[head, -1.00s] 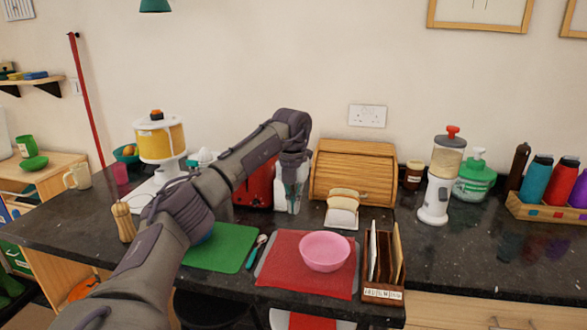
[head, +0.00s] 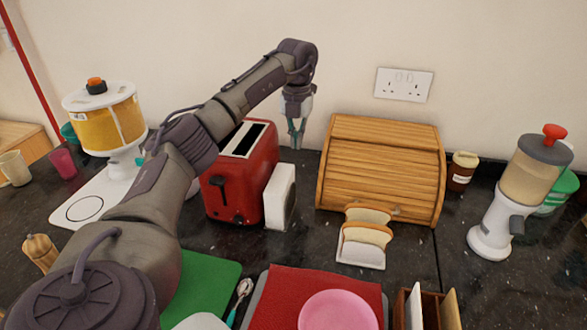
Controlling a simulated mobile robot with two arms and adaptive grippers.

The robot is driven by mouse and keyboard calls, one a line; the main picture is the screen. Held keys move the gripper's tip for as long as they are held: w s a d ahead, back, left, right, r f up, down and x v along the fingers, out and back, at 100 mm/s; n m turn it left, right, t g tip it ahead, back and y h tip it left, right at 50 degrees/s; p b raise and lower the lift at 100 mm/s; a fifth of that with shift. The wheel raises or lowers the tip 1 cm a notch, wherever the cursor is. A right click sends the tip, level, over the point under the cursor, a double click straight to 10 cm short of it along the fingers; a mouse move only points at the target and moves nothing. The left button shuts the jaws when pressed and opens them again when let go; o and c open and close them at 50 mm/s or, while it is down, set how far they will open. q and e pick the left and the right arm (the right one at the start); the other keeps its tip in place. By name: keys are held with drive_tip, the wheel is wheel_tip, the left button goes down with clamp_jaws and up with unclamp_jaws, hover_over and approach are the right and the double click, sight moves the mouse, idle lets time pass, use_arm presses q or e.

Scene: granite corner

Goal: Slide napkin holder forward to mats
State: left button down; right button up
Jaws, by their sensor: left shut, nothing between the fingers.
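A white upright block-like holder (head: 280,197), which looks like the napkin holder, stands on the dark counter against the right side of the red toaster. My left gripper (head: 297,142) points down, shut and empty, beyond the holder near the wall. A gap shows between its fingertips and the holder's top; I cannot tell whether the fingers touch the counter. My right gripper is not in view.
The red toaster (head: 222,185) stands left of the holder, a wooden bread box (head: 380,165) right. A rack with bread slices (head: 361,250) and a wooden letter rack (head: 428,312) are to the right. Counter between holder and red mat is clear.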

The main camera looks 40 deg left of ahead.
sight(292, 178)
use_arm(q)
drive_tip(key=f, duration=0.3)
drive_tip(key=f+p, duration=0.1)
drive_tip(key=f, duration=0.5)
drive_tip(key=shift+s+d+f+p, duration=0.2)
drive_tip(key=shift+s+f+p, duration=0.1)
drive_tip(key=shift+p, duration=0.1)
drive_tip(key=s, duration=0.1)
drive_tip(key=d, duration=0.1)
drive_tip(key=s+p, duration=0.1)
drive_tip(key=shift+s+d+r, duration=0.2)
drive_tip(key=shift+s+r, duration=0.1)
drive_tip(key=shift+s, duration=0.05)
drive_tip(key=shift+s+d, duration=0.2)
drive_tip(key=shift+s, duration=0.15)
drive_tip(key=shift+f, duration=0.1)
